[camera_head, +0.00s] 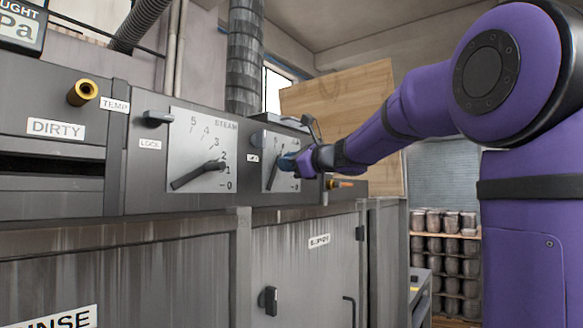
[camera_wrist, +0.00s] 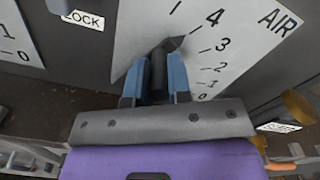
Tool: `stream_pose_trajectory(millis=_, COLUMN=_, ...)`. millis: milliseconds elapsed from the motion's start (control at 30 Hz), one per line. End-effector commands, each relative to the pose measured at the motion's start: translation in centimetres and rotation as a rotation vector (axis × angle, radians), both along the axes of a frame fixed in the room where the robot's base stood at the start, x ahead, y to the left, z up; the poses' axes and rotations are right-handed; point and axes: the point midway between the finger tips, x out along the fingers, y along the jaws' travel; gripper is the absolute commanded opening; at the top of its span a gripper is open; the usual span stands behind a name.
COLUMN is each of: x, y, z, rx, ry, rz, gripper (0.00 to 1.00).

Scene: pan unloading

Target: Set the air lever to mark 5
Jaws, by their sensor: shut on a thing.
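The air lever is a dark handle on a pale dial plate (camera_head: 268,180) on the dark machine front. My gripper (camera_head: 288,162) is at this plate. In the wrist view the two blue fingers of my gripper (camera_wrist: 157,88) are shut on the air lever (camera_wrist: 158,72), one on each side. The plate (camera_wrist: 140,30) is labelled AIR, with numbers 0 to 4 readable along its right side. The lever's dark pointed end points up and right, near the 4 mark; its exact reading is hard to tell. A further tick shows at the top, its number out of view.
A larger STEAM dial (camera_head: 203,150) with its own lever (camera_head: 198,175) is to the left. Small lock knobs (camera_head: 157,118) and a brass fitting (camera_head: 82,92) stick out of the panel. A wooden board (camera_head: 345,105) stands behind my arm. Shelved pots (camera_head: 450,245) are at the right.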

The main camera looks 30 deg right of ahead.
Motion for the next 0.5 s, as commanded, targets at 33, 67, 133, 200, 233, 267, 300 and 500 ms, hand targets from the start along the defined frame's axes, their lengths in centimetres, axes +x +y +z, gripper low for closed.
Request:
stream_pose_trajectory(millis=33, x=-0.1, y=0.3, z=0.2, rx=-0.029, ry=-0.012, rz=0.001, gripper=0.00)
stream_pose_trajectory(millis=67, x=-0.2, y=0.4, z=0.2, rx=-0.045, ry=-0.018, rz=0.001, gripper=0.00)
stream_pose_trajectory(millis=133, x=-0.2, y=0.6, z=0.3, rx=-0.081, ry=-0.030, rz=0.001, gripper=0.00)
stream_pose_trajectory(millis=200, x=-0.3, y=0.8, z=0.4, rx=-0.111, ry=-0.041, rz=0.001, gripper=0.00)
stream_pose_trajectory(millis=233, x=-0.3, y=0.9, z=0.4, rx=-0.123, ry=-0.045, rz=0.001, gripper=0.00)
stream_pose_trajectory(millis=267, x=-0.3, y=1.0, z=0.4, rx=-0.132, ry=-0.048, rz=0.001, gripper=0.00)
stream_pose_trajectory(millis=300, x=-0.4, y=1.0, z=0.4, rx=-0.145, ry=-0.053, rz=0.001, gripper=0.00)
stream_pose_trajectory(millis=500, x=-0.5, y=1.3, z=0.5, rx=-0.179, ry=-0.065, rz=0.001, gripper=0.00)
